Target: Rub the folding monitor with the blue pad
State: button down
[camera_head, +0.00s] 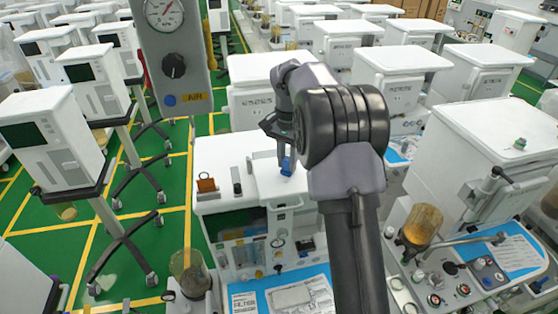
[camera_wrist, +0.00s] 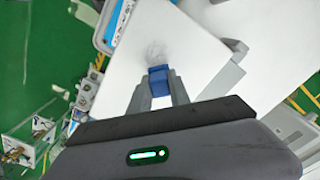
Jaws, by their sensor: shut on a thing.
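My gripper (camera_head: 287,160) points down over the white cart in the middle of the head view. It is shut on the blue pad (camera_head: 287,168), which also shows between the fingers in the wrist view (camera_wrist: 158,80). Below the pad is a flat white top (camera_head: 268,188), seen large in the wrist view (camera_wrist: 195,50); I cannot tell for certain that it is the folding monitor. A grey smudge (camera_wrist: 152,52) marks this top just beyond the pad. Whether the pad touches the surface is not clear.
An orange-brown block (camera_head: 206,184) and a small dark item (camera_head: 236,180) stand left of the pad. A gauge panel (camera_head: 172,50) hangs at upper left. A cart with an amber canister (camera_head: 423,225) stands right.

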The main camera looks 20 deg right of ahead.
aim_at(287, 159)
jog(key=shift+w+a, duration=0.1)
notch_tip(287, 159, up, 4)
jog(key=p, duration=0.2)
jog(key=shift+r+p, duration=0.2)
jog(key=shift+p, duration=0.1)
jog(key=shift+r, duration=0.8)
jog(key=shift+r, duration=1.5)
